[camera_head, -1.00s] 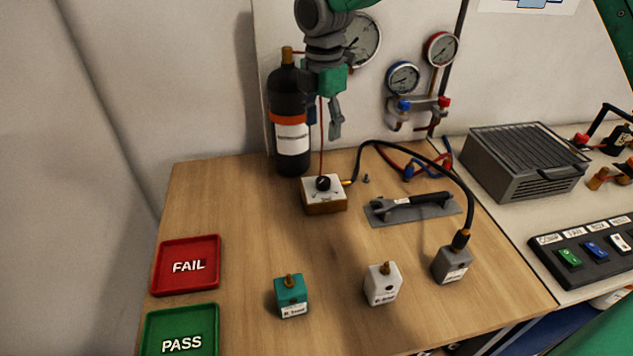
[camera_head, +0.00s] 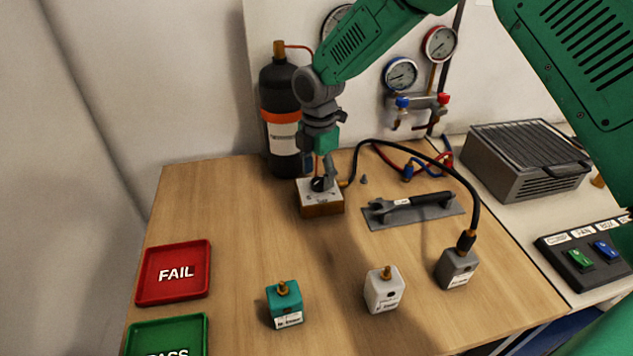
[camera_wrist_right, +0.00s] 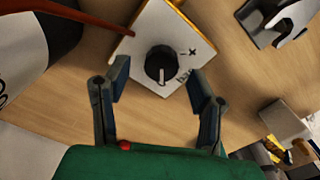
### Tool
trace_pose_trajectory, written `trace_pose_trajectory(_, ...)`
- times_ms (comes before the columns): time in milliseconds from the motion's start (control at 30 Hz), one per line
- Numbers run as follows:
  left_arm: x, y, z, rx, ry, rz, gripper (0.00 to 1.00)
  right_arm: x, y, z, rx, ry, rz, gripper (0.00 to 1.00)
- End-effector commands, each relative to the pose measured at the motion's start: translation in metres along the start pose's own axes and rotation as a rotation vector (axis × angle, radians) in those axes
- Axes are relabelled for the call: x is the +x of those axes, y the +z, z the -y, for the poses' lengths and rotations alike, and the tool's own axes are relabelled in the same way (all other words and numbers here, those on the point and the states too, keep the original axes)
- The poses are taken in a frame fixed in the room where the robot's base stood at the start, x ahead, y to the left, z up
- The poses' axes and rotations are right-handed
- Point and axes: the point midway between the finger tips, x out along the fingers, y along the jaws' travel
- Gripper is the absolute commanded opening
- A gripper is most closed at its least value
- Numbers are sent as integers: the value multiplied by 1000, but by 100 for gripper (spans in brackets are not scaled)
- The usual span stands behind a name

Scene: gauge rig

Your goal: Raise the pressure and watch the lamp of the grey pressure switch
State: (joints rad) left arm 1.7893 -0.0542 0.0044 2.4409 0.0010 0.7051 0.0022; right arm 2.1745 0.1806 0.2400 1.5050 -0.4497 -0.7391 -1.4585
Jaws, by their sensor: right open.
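The grey pressure switch (camera_head: 457,268) stands at the right of the wooden table, with a black hose on its top fitting. Its lamp is too small to read. The regulator box (camera_head: 321,204), white-topped with a black knob, stands near the gas bottle. The knob (camera_wrist_right: 160,63) shows in the right wrist view with plus marking beside it. My right gripper (camera_head: 322,180) is just above the box; in the right wrist view its open fingers (camera_wrist_right: 158,95) are on either side, slightly short of the knob. My left gripper is not in view.
A black gas bottle (camera_head: 281,110) stands behind the box. A teal switch (camera_head: 285,304) and a white switch (camera_head: 384,290) stand at the front. Red FAIL tray (camera_head: 174,293) and green PASS tray (camera_head: 199,340) are at left. Gauges (camera_head: 400,74) hang behind.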

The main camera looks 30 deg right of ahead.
Motion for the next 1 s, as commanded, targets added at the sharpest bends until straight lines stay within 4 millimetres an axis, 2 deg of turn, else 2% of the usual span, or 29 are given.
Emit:
trace_pose_trajectory(100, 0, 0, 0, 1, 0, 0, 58, 15, -1, 0, 0, -2, 2, 51)
trace_pose_trajectory(200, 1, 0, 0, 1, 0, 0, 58, 21, -2, 0, 0, 0, 3, 51)
trace_pose_trajectory(533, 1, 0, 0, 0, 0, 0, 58, 24, -2, -1, 0, 0, 3, 51)
trace_pose_trajectory(567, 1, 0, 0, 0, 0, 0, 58, 25, -2, -1, 0, 0, 3, 44)
trace_pose_trajectory(600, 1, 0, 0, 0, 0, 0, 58, 25, -2, -1, 0, 0, 2, 30)
trace_pose_trajectory(667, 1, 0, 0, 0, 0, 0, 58, 25, -2, -1, 0, 1, 2, 9)
trace_pose_trajectory(700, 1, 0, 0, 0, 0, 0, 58, 25, -2, -1, 0, 1, 2, 2)
trace_pose_trajectory(1000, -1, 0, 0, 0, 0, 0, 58, 24, 1, -2, 20, 2, 5, 2)
